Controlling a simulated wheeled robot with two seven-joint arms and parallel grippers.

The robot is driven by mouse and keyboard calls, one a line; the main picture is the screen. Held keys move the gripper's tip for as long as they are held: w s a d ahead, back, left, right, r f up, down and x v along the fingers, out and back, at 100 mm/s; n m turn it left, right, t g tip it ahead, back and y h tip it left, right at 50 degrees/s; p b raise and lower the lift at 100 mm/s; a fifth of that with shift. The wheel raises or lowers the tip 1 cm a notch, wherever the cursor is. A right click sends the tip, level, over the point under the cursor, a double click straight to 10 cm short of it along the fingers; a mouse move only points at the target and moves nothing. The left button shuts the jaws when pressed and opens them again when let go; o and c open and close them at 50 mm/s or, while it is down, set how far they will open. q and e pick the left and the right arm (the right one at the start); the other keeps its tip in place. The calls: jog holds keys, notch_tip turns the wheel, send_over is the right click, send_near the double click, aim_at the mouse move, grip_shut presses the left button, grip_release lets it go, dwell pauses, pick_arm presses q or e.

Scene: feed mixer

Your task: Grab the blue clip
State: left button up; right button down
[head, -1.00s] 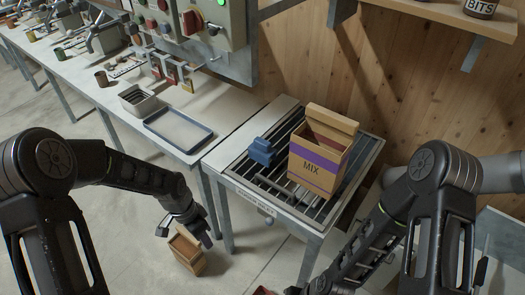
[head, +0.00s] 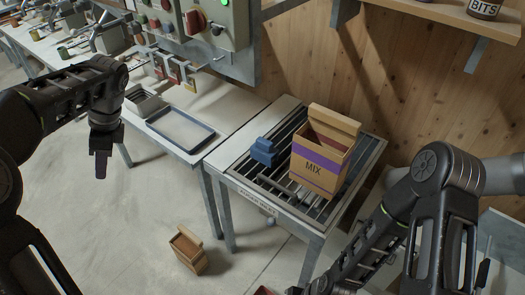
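The blue clip (head: 264,151) sits on the slatted grate table, just left of the MIX box (head: 320,152). My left gripper (head: 101,165) hangs pointing down at the left, over the floor in front of the long bench, well apart from the clip. Its fingers look narrow and close together, and I cannot tell whether they are open. My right arm (head: 375,240) reaches down at the lower right, and its gripper is largely cut off by the bottom edge.
The grate table (head: 285,207) has a metal frame and raised rim. A grey-blue tray (head: 181,129) and a metal bin (head: 144,101) stand on the long bench. A small brown box (head: 188,250) is on the floor. A wooden shelf (head: 440,12) holds a jar (head: 485,8).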

dwell(0.4)
pick_arm(q)
jog(key=s+d+f+n+h, duration=0.1)
jog(key=d+f+n+h, duration=0.15)
jog(key=d+f, duration=0.75)
jog(key=s+d+f+n+h, duration=0.1)
jog(key=d+f+h, duration=0.2)
jog(key=d+f, duration=0.65)
jog(key=s+d+f+n+t+h, duration=0.1)
jog(key=s+d+f+n, duration=0.5)
jog(key=s+f, duration=0.2)
jog(key=s+d+f+n+t+h, duration=0.1)
jog(key=s+d+f+n+h, duration=0.1)
jog(key=s+d+f+n, duration=0.4)
jog(key=s+f, duration=0.3)
jog(key=s, duration=0.2)
jog(key=shift+s+d+f+n, duration=0.2)
jog(key=shift+s+f+n, duration=0.05)
jog(key=shift+s+n, duration=0.1)
jog(key=shift+o, duration=0.2)
